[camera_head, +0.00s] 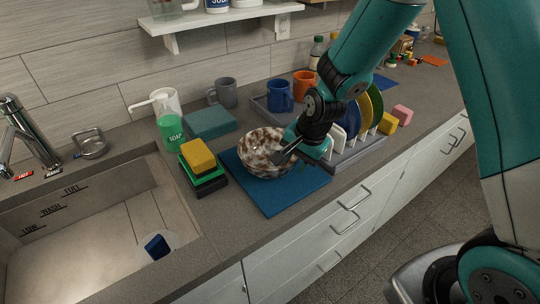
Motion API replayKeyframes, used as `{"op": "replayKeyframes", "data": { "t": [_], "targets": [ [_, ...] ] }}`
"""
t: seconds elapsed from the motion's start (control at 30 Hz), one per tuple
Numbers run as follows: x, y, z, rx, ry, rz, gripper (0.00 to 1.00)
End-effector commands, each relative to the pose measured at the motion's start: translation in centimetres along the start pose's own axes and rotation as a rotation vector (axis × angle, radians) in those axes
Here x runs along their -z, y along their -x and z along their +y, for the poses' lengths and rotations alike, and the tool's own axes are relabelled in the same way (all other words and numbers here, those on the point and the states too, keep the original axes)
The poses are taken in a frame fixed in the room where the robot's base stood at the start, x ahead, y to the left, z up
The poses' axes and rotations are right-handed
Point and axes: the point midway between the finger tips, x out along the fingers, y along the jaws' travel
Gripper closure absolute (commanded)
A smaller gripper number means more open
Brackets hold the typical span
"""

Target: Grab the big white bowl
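A large bowl (258,150), mottled brown and white, stands on a blue mat (268,198) on the counter. No plain white bowl is clear to me. My gripper (287,154) reaches down from the upper right to the bowl's right side. Its dark fingers overlap the right rim in the picture. I cannot tell whether they touch or pinch the rim, and the gripper body hides that side of the bowl.
A dish rack (348,156) with plates and mugs stands close on the right. Stacked sponges (199,157) and a green soap bottle (171,130) are on the left. The sink (85,238) holds a pale round item with something blue. A shelf (215,17) hangs above.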

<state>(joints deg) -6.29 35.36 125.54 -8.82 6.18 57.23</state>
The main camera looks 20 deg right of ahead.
Motion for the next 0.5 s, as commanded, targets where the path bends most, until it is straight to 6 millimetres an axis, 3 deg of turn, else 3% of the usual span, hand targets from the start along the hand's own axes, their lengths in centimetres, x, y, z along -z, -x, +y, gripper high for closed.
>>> {"op": "replayKeyframes", "data": {
  "t": [0.13,0.37,0.5],
  "targets": [
    [-0.02,-1.18,0.0,-0.001,0.0,0.0,0.65],
    [-0.01,-1.3,-0.01,0.001,0.0,0.001,0.65],
    [-0.01,-1.29,-0.01,0.001,0.0,0.0,0.97]
  ]
}}
